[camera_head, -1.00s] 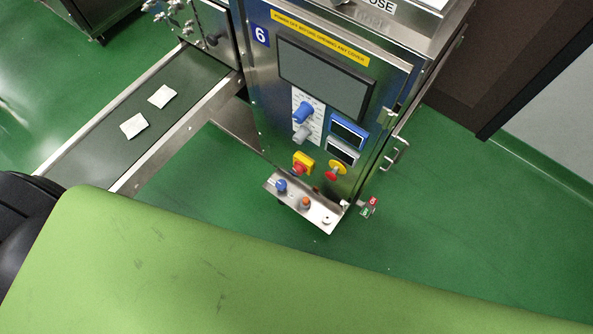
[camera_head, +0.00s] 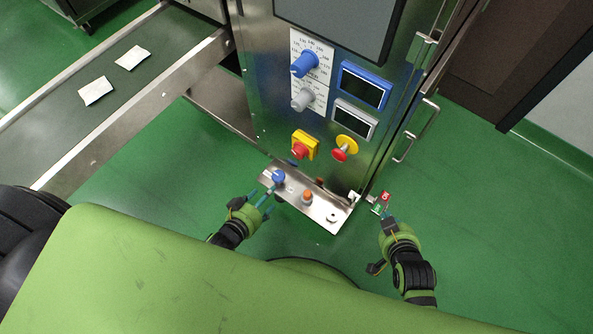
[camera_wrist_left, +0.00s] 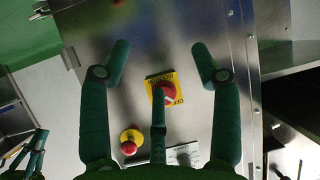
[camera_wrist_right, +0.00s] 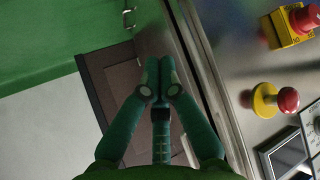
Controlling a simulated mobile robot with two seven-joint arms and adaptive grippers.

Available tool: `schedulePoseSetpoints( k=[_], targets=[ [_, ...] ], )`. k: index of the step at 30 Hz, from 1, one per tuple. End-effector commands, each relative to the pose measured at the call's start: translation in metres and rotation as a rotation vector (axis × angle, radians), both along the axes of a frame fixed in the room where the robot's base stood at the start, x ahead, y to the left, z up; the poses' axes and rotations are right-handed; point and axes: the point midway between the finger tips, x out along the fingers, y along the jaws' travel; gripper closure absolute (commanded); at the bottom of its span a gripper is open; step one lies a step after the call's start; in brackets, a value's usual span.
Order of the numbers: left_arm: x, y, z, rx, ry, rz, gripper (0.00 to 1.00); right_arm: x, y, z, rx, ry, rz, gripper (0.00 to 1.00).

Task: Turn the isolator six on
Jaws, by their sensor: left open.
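The steel machine's front panel carries a red knob on a yellow square base (camera_head: 305,146) and a red mushroom button with a yellow collar (camera_head: 344,149).
A sloping shelf (camera_head: 318,212) with a blue and an orange button juts from the machine's foot. Blue and grey dials and two small displays (camera_head: 364,87) sit above. A door handle (camera_head: 418,132) stands out on the right. A conveyor (camera_head: 62,125) with two teabags lies left. Green floor is clear at right.

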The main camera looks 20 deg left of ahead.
Motion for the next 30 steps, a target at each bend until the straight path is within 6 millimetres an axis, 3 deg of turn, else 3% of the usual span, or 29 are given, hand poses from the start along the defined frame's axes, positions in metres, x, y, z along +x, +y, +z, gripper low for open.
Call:
schedulePoseSetpoints(
  k=[1,6,12,20,30],
  targets=[
    [0.016,-0.004,-0.011,-0.033,-0.079,-0.009,0.37,0.012,0.005,0.002,0.016,-0.069,0.004,1.00],
    [0.050,-0.017,0.021,-0.140,-0.296,-0.054,0.37,0.028,0.013,0.068,0.059,-0.255,0.011,1.00],
    [0.062,-0.028,0.051,-0.214,-0.436,-0.107,0.37,0.024,0.014,0.122,0.091,-0.383,0.011,1.00],
    [0.074,-0.035,0.062,-0.230,-0.467,-0.120,0.37,0.026,0.019,0.151,0.117,-0.482,0.023,1.00],
    [0.113,-0.049,0.061,-0.230,-0.465,-0.119,0.37,0.031,0.038,0.211,0.201,-0.788,0.071,1.00]
  ],
)
